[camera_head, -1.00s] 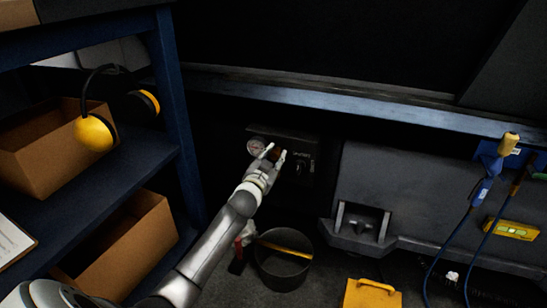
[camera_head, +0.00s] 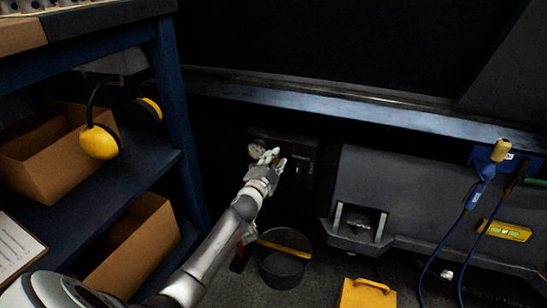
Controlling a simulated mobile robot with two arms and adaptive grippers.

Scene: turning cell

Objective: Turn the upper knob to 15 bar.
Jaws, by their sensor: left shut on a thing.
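A dark control panel (camera_head: 306,153) sits low under the blue ledge, with a round pressure gauge (camera_head: 256,148) at its left side. My left gripper (camera_head: 273,159) is at the panel front, just right of the gauge and partly over it. It is shut on a knob, which the fingers mostly hide; a small reddish part (camera_head: 282,163) shows at the right finger. A lower dark knob or switch shows faintly to the right on the panel. The gauge reading is too small to tell. My right gripper is not in view.
A blue shelf (camera_head: 180,120) with cardboard boxes (camera_head: 55,160) and yellow earmuffs (camera_head: 99,142) stands left of my arm. A dark bucket (camera_head: 284,268) is on the floor below the panel. A yellow item (camera_head: 366,293) lies to the right. Blue hoses (camera_head: 446,240) hang at right.

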